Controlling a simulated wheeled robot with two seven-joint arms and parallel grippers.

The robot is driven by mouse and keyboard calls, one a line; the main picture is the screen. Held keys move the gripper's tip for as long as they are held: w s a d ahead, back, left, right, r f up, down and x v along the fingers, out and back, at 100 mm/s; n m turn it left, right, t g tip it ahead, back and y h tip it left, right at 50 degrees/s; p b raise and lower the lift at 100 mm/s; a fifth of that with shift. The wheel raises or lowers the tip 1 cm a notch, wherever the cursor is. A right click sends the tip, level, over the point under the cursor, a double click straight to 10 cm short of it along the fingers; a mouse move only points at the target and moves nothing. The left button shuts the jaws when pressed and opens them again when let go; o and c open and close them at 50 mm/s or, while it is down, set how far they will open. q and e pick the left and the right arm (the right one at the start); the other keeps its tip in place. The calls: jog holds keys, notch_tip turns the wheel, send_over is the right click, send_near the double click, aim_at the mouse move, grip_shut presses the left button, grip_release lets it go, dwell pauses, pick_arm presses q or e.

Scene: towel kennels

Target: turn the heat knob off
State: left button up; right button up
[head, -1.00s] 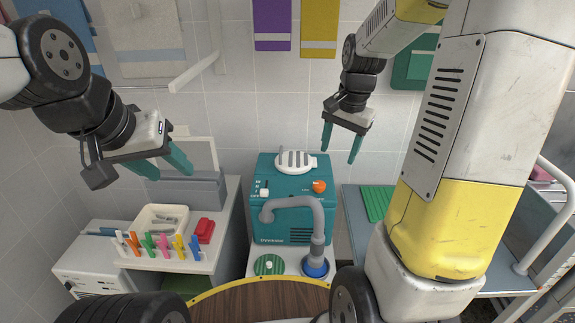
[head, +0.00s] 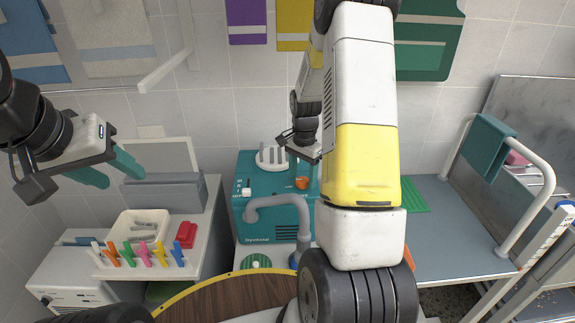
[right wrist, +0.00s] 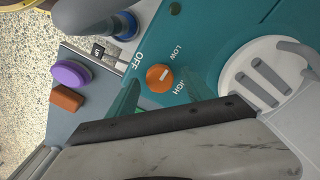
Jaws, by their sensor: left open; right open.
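The orange heat knob (head: 303,183) is on the top of the teal dryer (head: 250,215), near its right side. In the right wrist view the knob (right wrist: 153,84) shows a short white mark, with the labels OFF, LOW and HIGH around it. My right gripper (head: 304,166) is open, just above and behind the knob, partly hidden by my arm. In the right wrist view its teal fingers lie to either side of the knob; I cannot tell whether they touch it. My left gripper (head: 122,178) is open and empty at the far left, away from the dryer.
A grey hose (head: 278,200) bends over the dryer's front. A white vented cap (head: 270,158) stands left of the knob. A white tray (head: 128,229), coloured clips and a red block (head: 186,235) are on the left counter. A grey-blue table (head: 455,215) stands at the right.

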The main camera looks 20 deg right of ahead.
jog(key=shift+f, duration=0.25)
jog(key=shift+c, duration=0.2)
grip_shut()
